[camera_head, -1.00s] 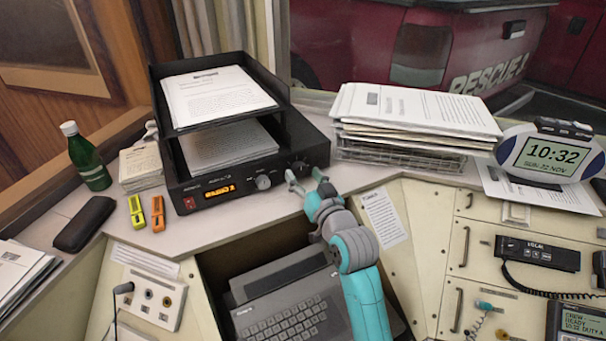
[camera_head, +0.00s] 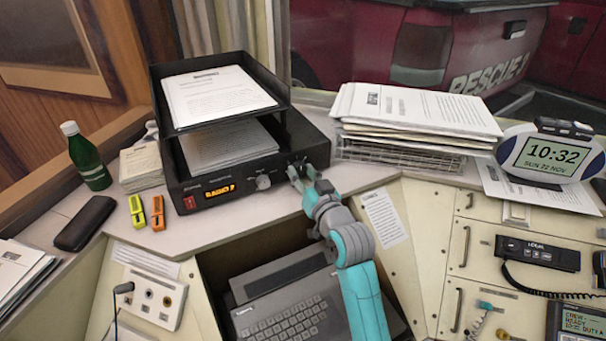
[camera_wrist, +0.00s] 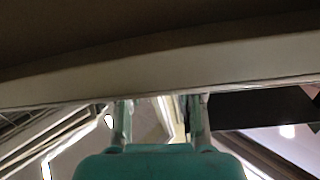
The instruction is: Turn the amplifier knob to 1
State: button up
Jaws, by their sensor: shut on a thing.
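The black amplifier (camera_head: 225,190) stands on the desk, with an orange lit display (camera_head: 220,190) that seems to read "RADIO 2". I cannot read the knob's setting.
Black paper trays (camera_head: 160,112) sit on the amplifier. A paper stack in a wire tray (camera_head: 400,153) stands close on the right. Orange and yellow clips (camera_head: 157,213) and a green bottle (camera_head: 88,160) are on the left.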

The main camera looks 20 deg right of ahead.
jog(key=n, duration=0.5)
jog(key=shift+f+n+y, duration=0.1)
jog(key=shift+n+y, duration=0.2)
jog(key=shift+n, duration=2.1)
jog(key=o, duration=1.1)
jog(key=shift+o, duration=0.2)
